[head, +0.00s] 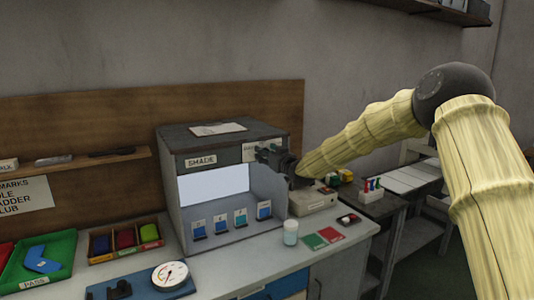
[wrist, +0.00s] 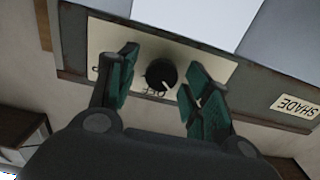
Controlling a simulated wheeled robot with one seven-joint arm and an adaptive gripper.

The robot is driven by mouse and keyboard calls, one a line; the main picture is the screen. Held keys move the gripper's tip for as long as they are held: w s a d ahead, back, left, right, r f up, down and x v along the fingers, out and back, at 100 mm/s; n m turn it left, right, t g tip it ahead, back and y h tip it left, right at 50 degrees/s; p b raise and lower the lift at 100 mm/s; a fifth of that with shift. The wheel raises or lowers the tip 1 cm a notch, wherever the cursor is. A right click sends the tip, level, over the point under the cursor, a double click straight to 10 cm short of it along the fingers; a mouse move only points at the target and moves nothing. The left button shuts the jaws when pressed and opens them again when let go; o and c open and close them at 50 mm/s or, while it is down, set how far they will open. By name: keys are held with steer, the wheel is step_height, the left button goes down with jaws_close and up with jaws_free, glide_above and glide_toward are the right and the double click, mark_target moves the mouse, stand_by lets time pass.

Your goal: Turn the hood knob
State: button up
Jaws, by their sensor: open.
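The hood (head: 186,225) is a grey box with a bright white panel, standing on the counter and marked by a SHADE label (head: 201,161). The hood knob (wrist: 161,75) is round and black with a white pointer line, on a pale plate (wrist: 106,46) with partly covered lettering. In the wrist view, which shows the hood upside down, my gripper (wrist: 163,84) is open, with one green-padded finger on each side of the knob. Both fingers look apart from it. In the head view my gripper (head: 272,156) is at the hood's upper right front, and the knob is hidden there.
Several blue-marked cards (head: 221,222) stand inside the hood. A glass jar (head: 290,233), red and green cards (head: 322,238) and a small boxy device (head: 313,201) lie right of it. A dial gauge (head: 170,275) and a green tray (head: 66,246) are at left.

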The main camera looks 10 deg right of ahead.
steer(key=c, duration=1)
steer(key=shift+m, duration=0.4)
steer(key=shift+w+d+f+m+b, duration=0.1)
steer(key=shift+f+m+b, duration=0.05)
steer(key=shift+m+b, duration=3.9)
steer(key=shift+d+f+m+b, duration=0.1)
steer(key=shift+m+b, duration=2.3)
steer(key=shift+m, duration=3.15)
